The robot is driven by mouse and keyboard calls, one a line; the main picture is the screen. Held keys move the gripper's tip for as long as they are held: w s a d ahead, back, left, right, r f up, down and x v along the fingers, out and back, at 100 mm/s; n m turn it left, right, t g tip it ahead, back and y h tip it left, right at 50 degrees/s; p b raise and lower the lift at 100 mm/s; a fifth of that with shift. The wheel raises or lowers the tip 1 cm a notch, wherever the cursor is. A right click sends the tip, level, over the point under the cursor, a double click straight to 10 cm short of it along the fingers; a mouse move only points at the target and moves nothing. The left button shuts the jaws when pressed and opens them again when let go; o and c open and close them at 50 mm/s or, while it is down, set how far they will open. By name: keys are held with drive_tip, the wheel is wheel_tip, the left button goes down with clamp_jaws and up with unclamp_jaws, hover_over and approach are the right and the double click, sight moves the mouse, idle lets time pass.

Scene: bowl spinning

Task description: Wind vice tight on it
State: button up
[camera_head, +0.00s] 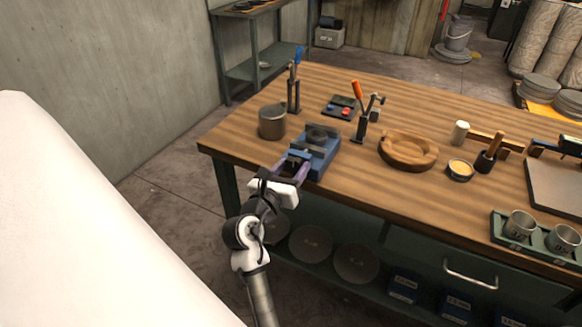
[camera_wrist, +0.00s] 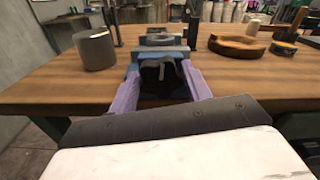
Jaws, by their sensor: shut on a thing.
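The blue vice (camera_head: 318,146) stands on the wooden bench near its left front edge. A round dark grey piece (camera_head: 319,131) sits at the top of the vice between its jaws; the wrist view shows it only in part (camera_wrist: 160,39). My gripper (camera_head: 293,165) is at the front of the vice, over the bench edge. In the wrist view its two purple fingers (camera_wrist: 160,85) flank a dark part at the vice's front, with a grey curved bar in it, and are shut on it. I cannot tell whether that part is the vice's handle.
A grey metal cup (camera_head: 272,123) stands close left of the vice. A wooden bowl (camera_head: 408,150) lies to the right. Bare bench lies between bowl and front edge.

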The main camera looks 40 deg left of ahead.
drive_tip(key=m+p, duration=0.1)
drive_tip(key=m, duration=0.4)
drive_tip(key=shift+d, duration=0.1)
drive_tip(key=m, duration=0.5)
drive_tip(key=shift+f+m, duration=0.15)
drive_tip(key=shift+m, duration=0.15)
drive_tip(key=m+b, duration=0.2)
drive_tip(key=m, duration=0.3)
drive_tip(key=shift+f, duration=0.1)
drive_tip(key=m+b, duration=0.3)
drive_tip(key=m, duration=0.2)
drive_tip(key=shift+f+m, duration=0.15)
drive_tip(key=shift+m, duration=0.25)
drive_tip(key=m+b, duration=0.3)
drive_tip(key=m, duration=0.2)
drive_tip(key=shift+m+b, duration=0.3)
drive_tip(key=shift+b, duration=0.1)
drive_tip(key=m+b, duration=0.3)
drive_tip(key=m, duration=0.2)
drive_tip(key=shift+f+b, duration=0.15)
drive_tip(key=shift+b, duration=0.15)
drive_tip(key=m+b, duration=0.3)
drive_tip(key=m, duration=0.2)
drive_tip(key=shift+m+b, duration=1.85)
drive_tip(key=shift+m, duration=0.85)
drive_tip(key=shift+r, duration=0.2)
